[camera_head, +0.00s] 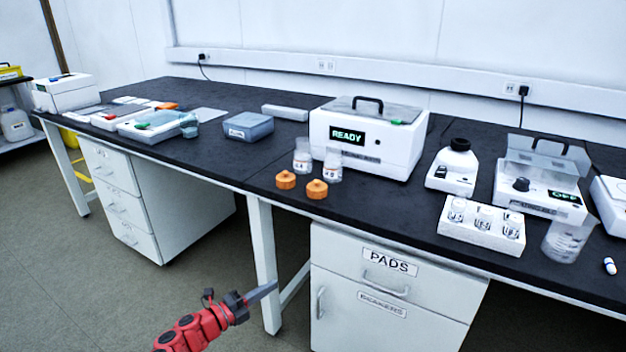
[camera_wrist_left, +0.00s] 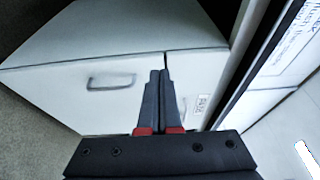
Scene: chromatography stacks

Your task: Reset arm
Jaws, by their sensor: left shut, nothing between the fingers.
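My left gripper (camera_head: 262,292) is at the bottom of the head view, in front of the bench and below its top. Its red arm comes in from the bottom left. In the left wrist view the two dark fingers (camera_wrist_left: 160,78) lie together, shut and empty. Behind them is a white cabinet (camera_wrist_left: 110,80) with a handle. My right gripper is not in view.
The dark bench top (camera_head: 230,165) stands above and behind the gripper. A white drawer unit (camera_head: 395,285) labelled PADS is to its right. A white machine (camera_head: 365,145) reads READY, with two orange caps (camera_head: 317,189) in front. Floor (camera_head: 90,290) at left is clear.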

